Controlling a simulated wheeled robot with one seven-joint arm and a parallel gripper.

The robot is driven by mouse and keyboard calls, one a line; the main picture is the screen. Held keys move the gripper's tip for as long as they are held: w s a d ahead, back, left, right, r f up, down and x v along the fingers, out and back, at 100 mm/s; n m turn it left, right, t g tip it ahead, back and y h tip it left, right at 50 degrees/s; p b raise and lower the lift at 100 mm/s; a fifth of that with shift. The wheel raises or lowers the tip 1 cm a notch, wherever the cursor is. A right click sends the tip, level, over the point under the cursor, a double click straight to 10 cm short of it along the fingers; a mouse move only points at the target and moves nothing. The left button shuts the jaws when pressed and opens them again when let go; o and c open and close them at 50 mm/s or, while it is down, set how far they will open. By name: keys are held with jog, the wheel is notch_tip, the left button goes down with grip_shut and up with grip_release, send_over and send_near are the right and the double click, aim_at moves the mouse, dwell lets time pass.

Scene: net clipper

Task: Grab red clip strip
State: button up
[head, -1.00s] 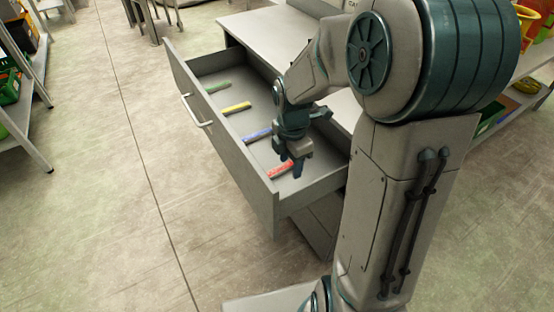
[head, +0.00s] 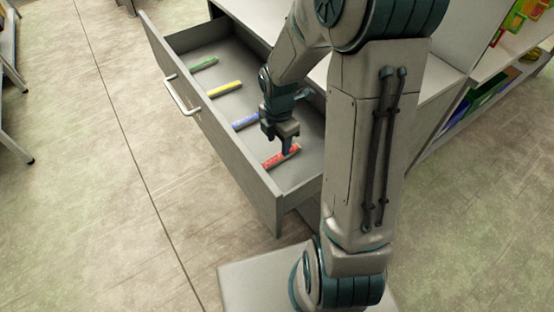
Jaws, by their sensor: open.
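The red clip strip (head: 274,160) lies flat on the floor of the open drawer (head: 238,165), near its front right end. My gripper (head: 288,148) is open and points down into the drawer. Its fingers are at the right part of the red strip and hide a little of it. I cannot tell whether they touch it or sit just above it.
A blue strip (head: 245,121), a yellow strip (head: 225,88) and a green strip (head: 204,63) lie spaced apart in the same drawer. The drawer walls stand close around my gripper. A shelf with colored items (head: 492,95) is at the right.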

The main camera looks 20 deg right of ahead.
aim_at(277, 157)
notch_tip(277, 157, down, 6)
jog(key=shift+s+a+r+b, duration=0.1)
jog(key=shift+a+b, duration=0.05)
jog(key=shift+b, duration=0.7)
grip_shut()
